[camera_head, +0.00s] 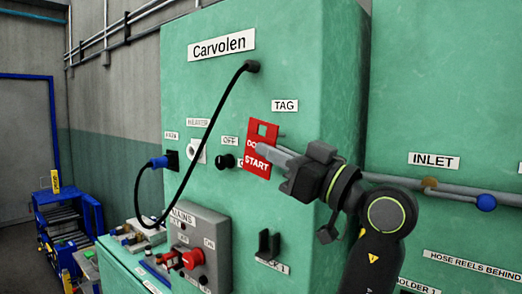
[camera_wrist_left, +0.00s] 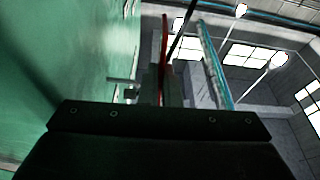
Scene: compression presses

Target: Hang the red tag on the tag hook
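The red tag (camera_head: 258,171), printed "DO… START" with a square hole near its top, is upright in front of the green press, below the "TAG" label (camera_head: 285,106). My left gripper (camera_head: 262,152) is shut on the tag, with a finger across its front. In the left wrist view the red tag (camera_wrist_left: 164,40) shows edge-on as a thin strip between the fingers, apart from the green wall. A small grey peg (camera_wrist_left: 120,81) sticks out from that wall; I cannot tell whether it is the tag hook. In the head view the hook cannot be made out clearly. My right gripper is not in view.
A black cable (camera_head: 206,135) loops down the press front to a blue plug (camera_head: 157,162). A black knob (camera_head: 225,161) is left of the tag. A black bracket (camera_head: 269,245) and a grey mains box (camera_head: 203,235) are below. A pipe (camera_head: 456,193) runs at right.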

